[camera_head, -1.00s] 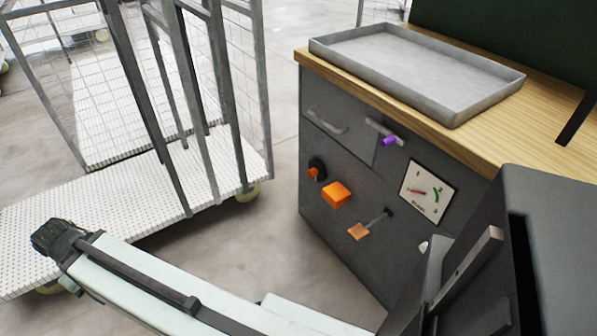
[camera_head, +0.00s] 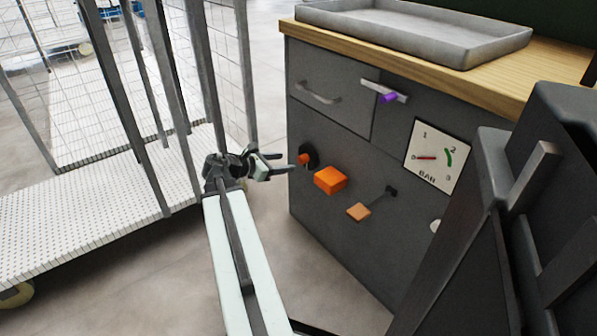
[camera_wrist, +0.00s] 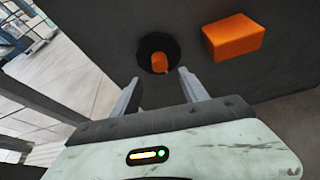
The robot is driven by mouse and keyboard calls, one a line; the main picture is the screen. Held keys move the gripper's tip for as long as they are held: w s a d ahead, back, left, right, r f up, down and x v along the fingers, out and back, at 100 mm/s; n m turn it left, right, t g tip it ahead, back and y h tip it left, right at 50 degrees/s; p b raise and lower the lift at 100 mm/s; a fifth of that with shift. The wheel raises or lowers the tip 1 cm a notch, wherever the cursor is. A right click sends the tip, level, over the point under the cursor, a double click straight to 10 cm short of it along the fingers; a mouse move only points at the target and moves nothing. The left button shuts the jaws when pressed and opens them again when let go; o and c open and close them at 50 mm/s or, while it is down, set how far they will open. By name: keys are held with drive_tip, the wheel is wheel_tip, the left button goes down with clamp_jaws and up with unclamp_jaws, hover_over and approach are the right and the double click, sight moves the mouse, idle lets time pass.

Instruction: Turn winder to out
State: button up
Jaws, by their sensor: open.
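A round black fitting with a small orange grip (camera_head: 304,159) sits on the cabinet's grey front; I take it to be the winder. In the wrist view this winder (camera_wrist: 159,62) lies just beyond my fingertips, between them in the picture. My gripper (camera_head: 288,163) is open and empty, close to the winder at its left. In the wrist view my gripper (camera_wrist: 160,80) has its two fingers apart, pointing at the panel. I cannot tell whether a fingertip touches the winder. No "out" mark is readable.
An orange block (camera_head: 330,180) sticks out right of the winder. A lever with a light orange paddle (camera_head: 359,212), a dial gauge (camera_head: 436,156), a purple knob (camera_head: 389,97) and a drawer handle (camera_head: 318,93) are also on the front. A wire cart (camera_head: 110,215) stands left.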

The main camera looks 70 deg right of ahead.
sight(300, 160)
drive_tip(key=b+x, duration=0.2)
drive_tip(key=x, duration=0.4)
drive_tip(key=shift+s+d+f, duration=0.1)
drive_tip(key=shift+d+f, duration=0.05)
drive_tip(key=shift+d, duration=0.15)
drive_tip(key=shift+s+d+f+b, duration=0.1)
drive_tip(key=shift+s+d+b, duration=0.25)
drive_tip(key=shift+d+b, duration=0.1)
drive_tip(key=shift+c, duration=0.3)
